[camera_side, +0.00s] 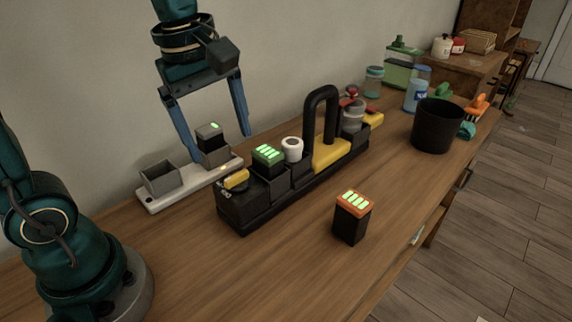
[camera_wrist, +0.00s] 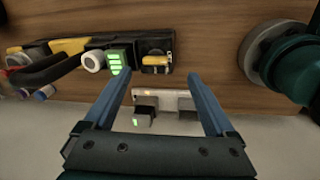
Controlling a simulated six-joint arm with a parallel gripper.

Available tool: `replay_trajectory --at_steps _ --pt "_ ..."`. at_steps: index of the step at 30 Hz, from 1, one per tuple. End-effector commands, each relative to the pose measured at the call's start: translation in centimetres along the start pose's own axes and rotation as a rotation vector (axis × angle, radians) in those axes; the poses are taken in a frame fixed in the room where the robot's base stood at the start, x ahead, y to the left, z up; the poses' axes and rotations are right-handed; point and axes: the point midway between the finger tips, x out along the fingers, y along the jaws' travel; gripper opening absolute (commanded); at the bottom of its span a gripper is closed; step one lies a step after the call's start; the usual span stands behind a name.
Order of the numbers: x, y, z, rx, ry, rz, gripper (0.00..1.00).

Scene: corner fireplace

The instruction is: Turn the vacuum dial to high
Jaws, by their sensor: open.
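The vacuum (camera_side: 305,165) is a long black unit on the wooden table with a black arched handle on a yellow body. At its near end is a yellow dial (camera_side: 236,179), which also shows in the wrist view (camera_wrist: 156,62); its setting is too small to read. A battery with green lights (camera_side: 268,157) sits in the vacuum beside the dial. My gripper (camera_side: 218,144) is open, its blue fingers apart above and around the white charger's far slot, behind the vacuum. A black battery with one green light (camera_side: 209,133) stands in that slot between the fingers, and I cannot tell whether they touch it.
The white charger (camera_side: 156,206) has an empty grey slot at its near end. An orange-topped battery (camera_side: 351,217) stands alone at the front. A black bin (camera_side: 437,126), a blue bottle (camera_side: 416,95) and other items fill the far end.

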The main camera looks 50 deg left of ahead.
Motion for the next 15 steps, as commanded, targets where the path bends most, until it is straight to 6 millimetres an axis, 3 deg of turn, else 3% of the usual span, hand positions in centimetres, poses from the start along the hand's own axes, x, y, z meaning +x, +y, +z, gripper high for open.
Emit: replay_trajectory --at_steps 6,15 --pt "2.9 2.1 -1.3 -0.145 -0.017 -0.121 0.9" --pt "5.5 1.8 -1.6 -0.154 -0.026 -0.174 0.9"
